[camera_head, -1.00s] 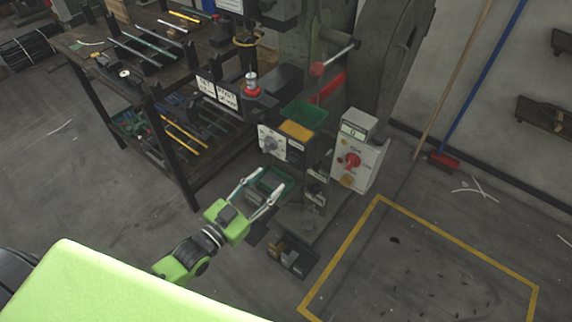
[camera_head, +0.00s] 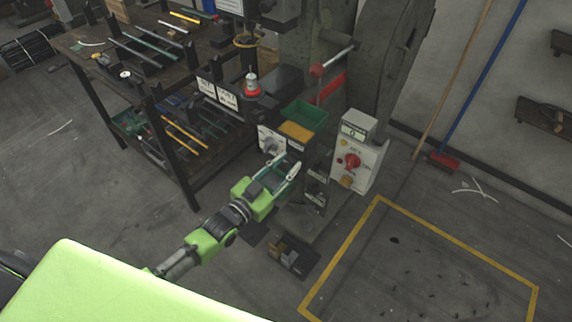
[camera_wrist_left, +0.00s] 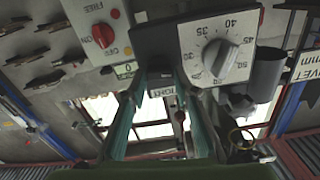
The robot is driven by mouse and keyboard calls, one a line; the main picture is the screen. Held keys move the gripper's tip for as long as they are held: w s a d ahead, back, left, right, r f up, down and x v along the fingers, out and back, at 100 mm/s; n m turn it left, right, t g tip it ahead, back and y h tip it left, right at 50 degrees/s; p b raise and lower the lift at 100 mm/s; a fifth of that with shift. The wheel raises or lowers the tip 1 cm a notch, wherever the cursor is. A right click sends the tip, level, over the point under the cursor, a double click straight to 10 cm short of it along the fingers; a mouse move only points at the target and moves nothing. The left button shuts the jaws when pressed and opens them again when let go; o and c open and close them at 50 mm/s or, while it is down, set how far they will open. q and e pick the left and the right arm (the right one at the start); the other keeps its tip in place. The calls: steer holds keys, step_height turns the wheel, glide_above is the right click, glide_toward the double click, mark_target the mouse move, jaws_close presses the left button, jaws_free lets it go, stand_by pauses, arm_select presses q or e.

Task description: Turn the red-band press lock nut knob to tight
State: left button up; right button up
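The press carries a red band (camera_head: 327,90) on its frame. A red knob (camera_head: 352,160) sits on a white panel at the press's right; in the left wrist view the red knob (camera_wrist_left: 104,35) is beside a "FREE" label at upper left. I cannot read which panel is the lock nut's. A grey knob (camera_head: 271,145) on a white scale plate is further left, large in the left wrist view (camera_wrist_left: 219,57). My left gripper (camera_head: 290,162) is open and empty, in front of the press between the two panels. It touches neither knob. My right gripper is out of view.
A tool rack (camera_head: 150,100) stands at left. A yellow-lined floor area (camera_head: 420,262) is at right.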

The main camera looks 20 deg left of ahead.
arm_select(q)
steer(key=c, duration=0.4)
steer(key=shift+c, duration=0.2)
steer(key=shift+m, duration=0.3)
steer(key=m+p, duration=0.1)
steer(key=m, duration=0.1)
steer(key=shift+m, duration=0.4)
steer(key=m, duration=0.3)
steer(key=shift+d+f+m, duration=0.1)
steer(key=shift+d+m, duration=0.05)
steer(key=shift+m, duration=0.15)
steer(key=m, duration=0.4)
steer(key=shift+s+f+m, duration=0.1)
steer(key=shift+f+m, duration=0.05)
steer(key=shift+m, duration=0.15)
steer(key=m+b, duration=0.1)
steer(key=m, duration=0.3)
steer(key=shift+f+m+b, duration=0.1)
steer(key=shift+m+b, duration=0.2)
steer(key=shift+b, duration=0.1)
